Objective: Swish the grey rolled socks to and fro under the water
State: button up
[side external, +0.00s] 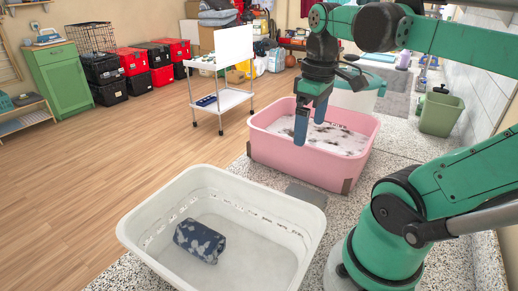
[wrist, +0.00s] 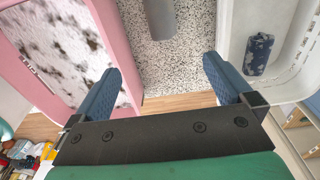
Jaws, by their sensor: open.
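A dark blue rolled cloth bundle with a pale grey pattern (side external: 200,240) lies on the floor of the white tub (side external: 150,205); it also shows in the wrist view (wrist: 258,54). A plain grey piece (side external: 307,194) lies on the counter between the tubs, also in the wrist view (wrist: 159,18); I cannot tell whether it is socks. The pink tub (side external: 290,162) holds a whitish surface with dark patches (side external: 325,137), perhaps foamy water. My gripper (side external: 310,132) is open and empty, fingers pointing down. In the wrist view it (wrist: 162,65) hangs above the gap between the tubs.
A green bin (side external: 441,113) stands at the right by the wall. A white trolley (side external: 222,98) stands on the wooden floor behind, with several red and black crates further back. The speckled counter (side external: 230,171) has only a narrow gap between the tubs.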

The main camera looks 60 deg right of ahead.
aim_at(307, 189)
jog(key=shift+g, duration=0.3)
jog(key=f, duration=1.1)
jog(key=s+f, duration=0.1)
jog(key=f, duration=0.4)
jog(key=shift+d+f, duration=0.25)
jog(key=shift+f, duration=0.1)
jog(key=c, duration=1)
jog(key=shift+c, duration=0.2)
jog(key=shift+r, duration=0.1)
